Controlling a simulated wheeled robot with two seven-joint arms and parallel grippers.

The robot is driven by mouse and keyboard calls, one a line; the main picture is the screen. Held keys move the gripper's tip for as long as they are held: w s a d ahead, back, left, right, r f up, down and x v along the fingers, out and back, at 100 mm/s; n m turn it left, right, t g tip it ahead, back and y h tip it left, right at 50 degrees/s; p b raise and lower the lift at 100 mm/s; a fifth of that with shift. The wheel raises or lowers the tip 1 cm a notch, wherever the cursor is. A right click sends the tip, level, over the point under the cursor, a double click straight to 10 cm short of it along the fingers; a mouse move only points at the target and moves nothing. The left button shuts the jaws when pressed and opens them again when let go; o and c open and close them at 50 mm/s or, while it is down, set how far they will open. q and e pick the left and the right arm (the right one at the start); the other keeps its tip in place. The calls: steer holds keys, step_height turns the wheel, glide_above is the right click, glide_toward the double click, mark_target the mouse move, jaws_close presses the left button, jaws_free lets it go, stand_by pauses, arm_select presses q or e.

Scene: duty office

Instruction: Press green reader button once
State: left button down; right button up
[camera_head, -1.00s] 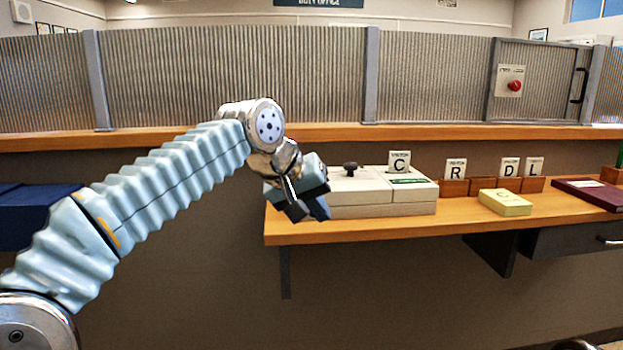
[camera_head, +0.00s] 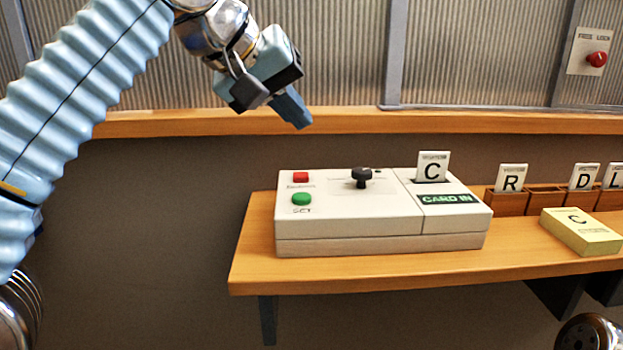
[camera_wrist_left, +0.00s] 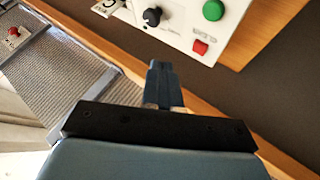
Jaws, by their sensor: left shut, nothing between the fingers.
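The card reader (camera_head: 345,225) is a cream box on the wooden desk. Its green button (camera_head: 302,199), marked SET, sits at its left front, below a red button (camera_head: 300,177). In the left wrist view, the shut fingers (camera_wrist_left: 163,80) point toward the reader, with the green button (camera_wrist_left: 213,10) at the top right.
Cards R (camera_head: 510,178) and D (camera_head: 584,176) stand in wooden holders right of the reader. A yellow block marked C (camera_head: 580,231) lies in front of them. A wooden ledge (camera_head: 350,121) and ribbed partition run behind. A red knob (camera_head: 597,59) is on the partition.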

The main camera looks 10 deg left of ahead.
arm_select(q)
steer(key=shift+r, duration=0.15)
steer(key=b, duration=0.2)
glide_above(296, 197)
step_height(296, 197, down, 8)
steer(key=shift+r, duration=0.25)
steer(key=shift+f+b, duration=0.55)
steer(key=shift+f, duration=0.15)
stand_by(1.6)
steer(key=shift+f, duration=0.4)
